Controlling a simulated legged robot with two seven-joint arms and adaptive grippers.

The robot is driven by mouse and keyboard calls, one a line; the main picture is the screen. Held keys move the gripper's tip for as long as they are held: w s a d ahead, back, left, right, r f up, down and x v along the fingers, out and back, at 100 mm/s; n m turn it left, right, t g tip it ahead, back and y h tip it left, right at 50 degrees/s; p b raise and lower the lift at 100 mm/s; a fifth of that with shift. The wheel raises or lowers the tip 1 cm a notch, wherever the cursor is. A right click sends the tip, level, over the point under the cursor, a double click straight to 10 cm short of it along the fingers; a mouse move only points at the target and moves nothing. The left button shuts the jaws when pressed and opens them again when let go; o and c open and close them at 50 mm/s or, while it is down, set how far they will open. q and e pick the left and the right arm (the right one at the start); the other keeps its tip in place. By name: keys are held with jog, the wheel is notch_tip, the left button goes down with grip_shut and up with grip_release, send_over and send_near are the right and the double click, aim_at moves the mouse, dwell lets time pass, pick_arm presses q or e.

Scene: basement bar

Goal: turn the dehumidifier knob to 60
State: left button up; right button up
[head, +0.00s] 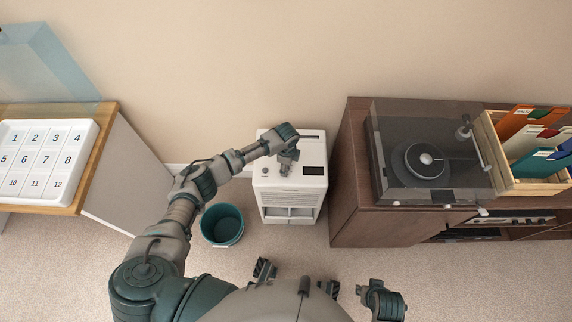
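The white dehumidifier (292,197) stands on the carpet against the wall, left of the brown cabinet. Its top has a dark display panel (313,170) at the right and a dark slot near the back. My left arm reaches in from the left over the dehumidifier. My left gripper (286,169) points down at the middle of its top. The knob is not visible; the gripper and wrist cover that part of the top. I cannot see whether the fingers are apart or closed, or whether they touch anything.
A teal bucket (222,224) stands on the floor left of the dehumidifier. The brown cabinet (371,226) on the right carries a turntable (425,160) and a wooden record crate (541,187). At the left, a wooden-topped counter (103,146) holds a numbered white tray (61,200).

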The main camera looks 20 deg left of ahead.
pick_arm(q)
jog(key=c, duration=0.8)
grip_shut()
jog(key=shift+a, duration=0.3)
pick_arm(e)
jog(key=shift+w+a, duration=0.15)
pick_arm(q)
jog(key=shift+n, duration=0.3)
pick_arm(e)
jog(key=shift+x, duration=0.85)
jog(key=shift+r, duration=0.1)
pick_arm(q)
jog(key=shift+a, duration=0.1)
pick_arm(e)
jog(key=shift+s, duration=0.25)
